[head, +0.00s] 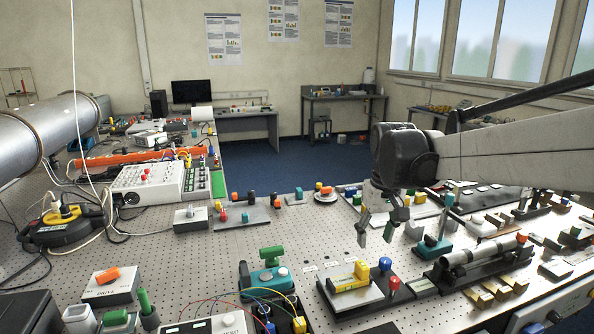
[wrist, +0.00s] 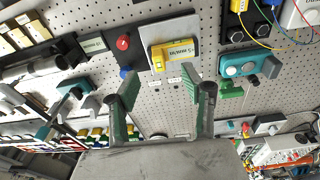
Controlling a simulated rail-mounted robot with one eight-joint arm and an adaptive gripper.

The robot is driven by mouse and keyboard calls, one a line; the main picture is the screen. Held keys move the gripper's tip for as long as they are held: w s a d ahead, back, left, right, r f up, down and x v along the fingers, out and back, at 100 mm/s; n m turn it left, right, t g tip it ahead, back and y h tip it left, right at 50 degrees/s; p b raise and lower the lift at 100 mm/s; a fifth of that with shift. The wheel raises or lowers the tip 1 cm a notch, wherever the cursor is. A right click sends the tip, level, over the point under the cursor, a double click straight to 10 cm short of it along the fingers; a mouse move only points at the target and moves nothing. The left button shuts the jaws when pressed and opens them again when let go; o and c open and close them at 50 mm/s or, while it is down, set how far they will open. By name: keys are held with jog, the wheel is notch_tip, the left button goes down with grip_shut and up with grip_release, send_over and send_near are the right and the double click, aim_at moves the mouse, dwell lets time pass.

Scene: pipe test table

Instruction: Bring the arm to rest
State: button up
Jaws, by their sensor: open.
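My gripper (head: 377,229) hangs from my arm at the right of the head view, above the perforated table (head: 330,233). Its two fingers point down and are apart, with nothing between them. In the wrist view my gripper (wrist: 164,92) shows its green-lined fingers spread wide. Beyond the fingertips lies a yellow block (wrist: 174,53) on a pale plate. In the head view this yellow block (head: 350,277) sits on the plate in front of my gripper, apart from it.
A teal fixture with a green handle (head: 270,270) stands left of the plate. A clamped metal pipe (head: 481,250) lies to the right, and a teal holder (head: 432,246) stands close by my gripper. A large grey pipe (head: 40,132) is at the far left. Bare table lies left of my gripper.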

jog(key=s+f+m+t+b, duration=0.1)
jog(key=s+f+t, duration=0.2)
jog(key=s, duration=0.9)
jog(key=s+f+m+t+b, duration=0.1)
jog(key=s+f+t+b, duration=0.1)
jog(key=s, duration=1)
jog(key=shift+s+f+t, duration=0.25)
jog(key=shift+f+t, duration=0.15)
jog(key=shift+f, duration=0.3)
